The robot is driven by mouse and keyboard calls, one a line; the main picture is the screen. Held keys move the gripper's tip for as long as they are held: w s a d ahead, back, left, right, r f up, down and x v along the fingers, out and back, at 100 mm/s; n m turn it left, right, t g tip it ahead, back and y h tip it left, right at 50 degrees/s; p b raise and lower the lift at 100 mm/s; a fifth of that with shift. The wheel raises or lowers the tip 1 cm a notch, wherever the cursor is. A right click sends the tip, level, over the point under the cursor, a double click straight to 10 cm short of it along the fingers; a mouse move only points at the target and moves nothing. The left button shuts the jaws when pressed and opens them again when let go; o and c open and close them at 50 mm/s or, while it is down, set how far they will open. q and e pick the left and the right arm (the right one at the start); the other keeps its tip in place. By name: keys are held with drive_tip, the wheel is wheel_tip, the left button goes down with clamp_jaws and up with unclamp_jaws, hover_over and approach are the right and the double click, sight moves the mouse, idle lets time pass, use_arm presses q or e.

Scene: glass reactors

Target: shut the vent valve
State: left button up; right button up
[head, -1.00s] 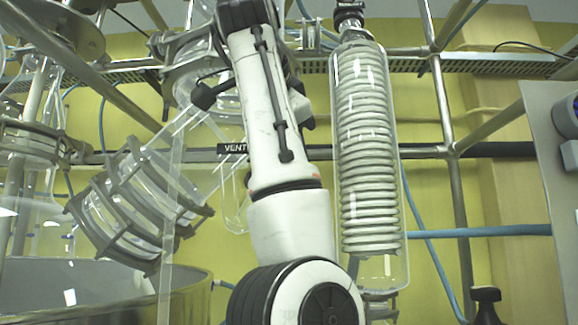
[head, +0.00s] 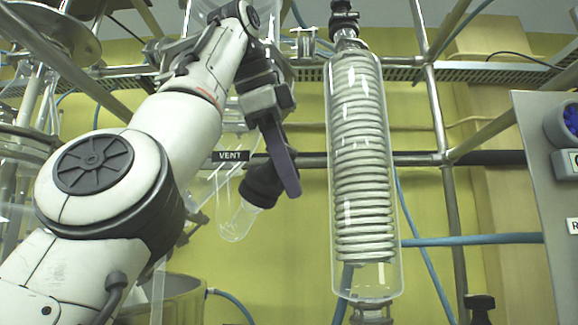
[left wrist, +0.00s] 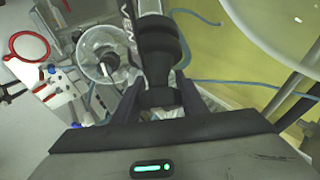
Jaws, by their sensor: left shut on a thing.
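The vent valve's black knob (head: 262,184) is just right of the black VENT label (head: 228,156) in the head view, above a clear rounded glass piece (head: 238,220). My left gripper (head: 278,172) comes down onto it from above, with one dark purple-grey finger facing me. In the left wrist view the black ribbed knob (left wrist: 160,50) runs up from between the two fingers of my left gripper (left wrist: 160,96), which is shut on it. The near finger partly hides the knob in the head view. Whether the valve is open or shut cannot be told. My right gripper is out of view.
A tall glass condenser with a coil (head: 363,170) stands close to the right of my left gripper. Metal rods and a dark horizontal bar (head: 400,159) cross behind. A grey panel (head: 545,190) is at far right. A steel vessel (head: 180,298) sits low at left.

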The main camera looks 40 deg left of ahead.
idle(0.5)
use_arm(q)
drive_tip(key=o, duration=1.1)
drive_tip(key=shift+c, duration=0.2)
drive_tip(key=shift+f, duration=0.1)
